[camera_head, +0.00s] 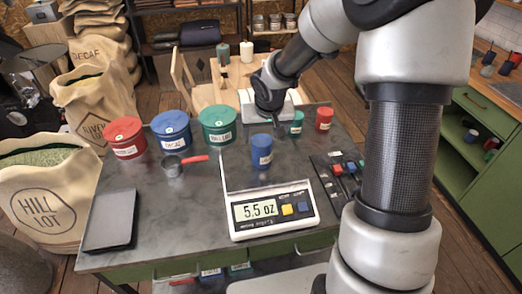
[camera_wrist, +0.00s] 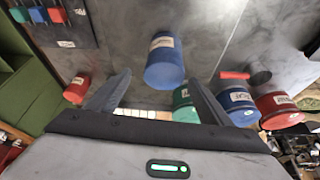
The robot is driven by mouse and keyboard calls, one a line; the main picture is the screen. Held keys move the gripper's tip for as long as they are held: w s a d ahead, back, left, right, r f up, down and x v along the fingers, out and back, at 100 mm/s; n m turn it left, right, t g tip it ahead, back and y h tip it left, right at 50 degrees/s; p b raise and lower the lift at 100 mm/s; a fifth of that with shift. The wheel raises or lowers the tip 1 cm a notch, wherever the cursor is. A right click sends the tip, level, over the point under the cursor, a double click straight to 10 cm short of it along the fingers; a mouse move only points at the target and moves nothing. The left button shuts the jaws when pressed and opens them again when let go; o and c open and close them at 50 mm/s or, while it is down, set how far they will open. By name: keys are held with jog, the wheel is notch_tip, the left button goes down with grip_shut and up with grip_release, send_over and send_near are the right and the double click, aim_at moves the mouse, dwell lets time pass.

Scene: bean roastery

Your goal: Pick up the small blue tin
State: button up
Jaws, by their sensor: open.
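The small blue tin (camera_head: 262,152) stands upright with a pale label, apparently on the dark plate of the scale (camera_head: 242,232), whose display reads 5.5 oz. In the wrist view the blue tin (camera_wrist: 164,65) lies just beyond my fingertips, roughly in line with the gap between them. My gripper (camera_head: 270,110) is behind the tin in the head view, apart from it. In the wrist view my gripper (camera_wrist: 155,88) is open, with nothing between its fingers.
Small green (camera_head: 296,123) and red (camera_head: 324,119) tins stand right of my gripper. Large red (camera_head: 127,138), blue (camera_head: 171,130) and green (camera_head: 218,125) canisters stand left, near a red-handled scoop (camera_head: 173,168). A tray with coloured pieces (camera_head: 345,180) lies right of the scale.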

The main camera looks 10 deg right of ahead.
aim_at(263, 139)
jog(key=x, duration=0.3)
jog(key=shift+w+f, duration=0.1)
jog(key=shift+f, duration=0.15)
jog(key=f, duration=0.3)
jog(key=w+f, duration=0.1)
jog(key=shift+a+f, duration=0.3)
jog(key=shift+f, duration=0.05)
jog(key=shift+w+f+b, duration=0.15)
jog(key=shift+f+b, duration=0.15)
jog(key=shift+c, duration=0.3)
jog(key=shift+r, duration=0.1)
jog(key=c, duration=1.3)
